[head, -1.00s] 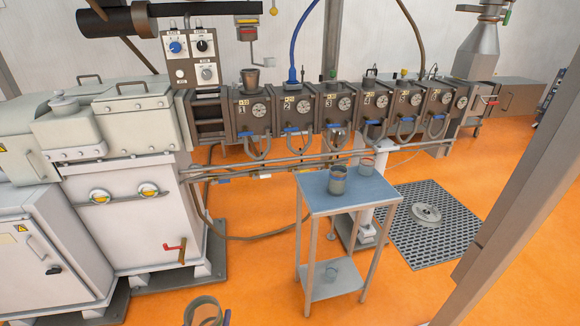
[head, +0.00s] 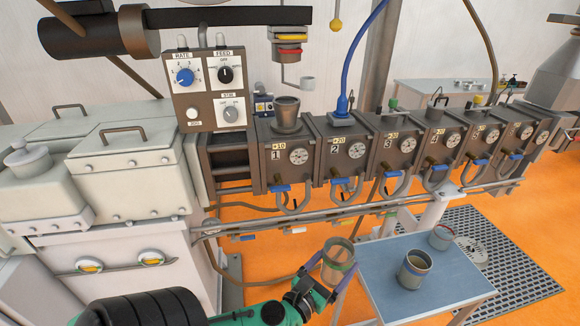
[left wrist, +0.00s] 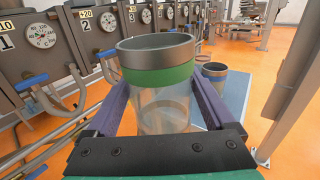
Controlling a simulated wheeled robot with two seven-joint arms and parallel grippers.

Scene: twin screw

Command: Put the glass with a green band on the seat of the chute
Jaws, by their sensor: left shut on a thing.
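The clear glass with a green band (head: 338,262) is held upright between the purple fingers of my left gripper (head: 332,270), just left of the blue-topped stand. In the left wrist view its grey rim and green band (left wrist: 160,76) face me, and the glass looks empty. My left gripper (left wrist: 160,112) is shut on its sides. A hanging unit with red and yellow bands (head: 289,42) is under the dark beam, with a small grey cup-shaped piece (head: 307,83) on its bracket. I cannot tell for sure which part is the chute's seat. My right gripper is out of view.
The blue-topped stand (head: 376,262) holds a dark-rimmed glass (head: 415,268) and a red-banded glass (head: 441,238). The numbered barrel row (head: 345,150) with hoses runs behind, with a dark funnel (head: 287,115) on section 1. A control box (head: 210,90) stands left of it.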

